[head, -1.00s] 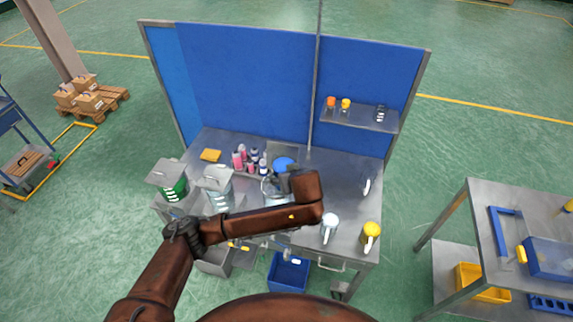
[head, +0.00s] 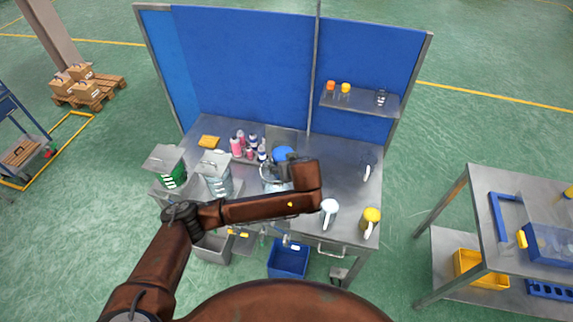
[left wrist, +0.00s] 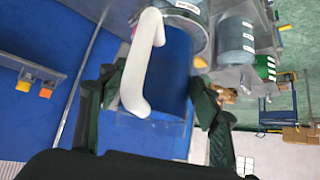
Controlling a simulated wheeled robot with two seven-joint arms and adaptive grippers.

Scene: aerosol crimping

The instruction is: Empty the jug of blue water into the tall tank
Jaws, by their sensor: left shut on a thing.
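My left gripper (left wrist: 150,108) is shut on the blue jug (left wrist: 175,72). The jug's white handle (left wrist: 140,65) faces the camera between the dark fingers. In the head view my forearm hides most of the jug and gripper; a blue round patch (head: 284,153) shows just behind my wrist. A clear, round-rimmed vessel (head: 267,176) stands partly hidden by my forearm. In the left wrist view a labelled cylindrical tank (left wrist: 190,20) is close behind the jug. I cannot tell whether they touch. No pouring stream is visible. My right gripper is not in view.
Pink and white bottles (head: 238,148) stand behind. White (head: 329,206) and yellow (head: 371,215) jugs are at the front right, with a clear jug (head: 369,170) behind. The bench's right middle is clear.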

